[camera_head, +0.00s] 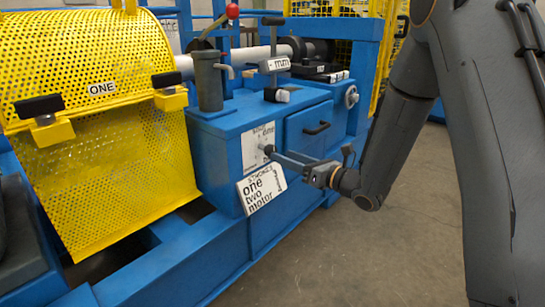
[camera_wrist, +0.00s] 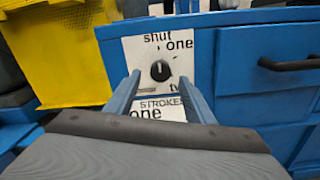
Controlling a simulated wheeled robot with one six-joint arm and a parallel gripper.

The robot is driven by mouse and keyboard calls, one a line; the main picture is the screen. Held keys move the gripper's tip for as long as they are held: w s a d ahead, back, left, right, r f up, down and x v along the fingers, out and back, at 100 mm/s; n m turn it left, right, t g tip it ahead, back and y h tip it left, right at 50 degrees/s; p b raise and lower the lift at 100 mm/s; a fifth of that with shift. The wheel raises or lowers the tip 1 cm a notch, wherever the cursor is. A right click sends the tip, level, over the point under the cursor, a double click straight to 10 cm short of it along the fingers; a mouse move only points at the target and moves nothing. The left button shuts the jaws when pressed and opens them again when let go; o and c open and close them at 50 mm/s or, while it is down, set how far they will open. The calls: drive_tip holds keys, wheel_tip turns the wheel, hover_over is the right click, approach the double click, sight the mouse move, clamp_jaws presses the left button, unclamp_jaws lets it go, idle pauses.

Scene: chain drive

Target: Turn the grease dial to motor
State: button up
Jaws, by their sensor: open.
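The grease dial (camera_wrist: 160,70) is a black round knob on a white plate (camera_wrist: 135,52) on the blue cabinet front. Its white mark points about straight up, between the words "shut" and "one". Part of "two" shows at lower right; the lower left wording is not readable. My gripper (camera_wrist: 160,80) is open, with one finger at each side of the dial's lower part in the wrist view and nothing held. In the head view my gripper (camera_head: 270,153) is close in front of the white plate (camera_head: 260,136); I cannot tell whether it touches the knob.
A white STROKES card (camera_head: 262,188) listing "one two motor" hangs just below the plate. A blue drawer with a black handle (camera_head: 317,128) is to the right. A yellow perforated guard (camera_head: 120,185) stands left. The floor (camera_head: 400,235) at right is clear.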

sight(270, 150)
drive_tip(key=shift+b+x, duration=0.8)
drive_tip(key=shift+x, duration=2.35)
drive_tip(key=c, duration=1.1)
drive_tip(key=shift+o, duration=0.2)
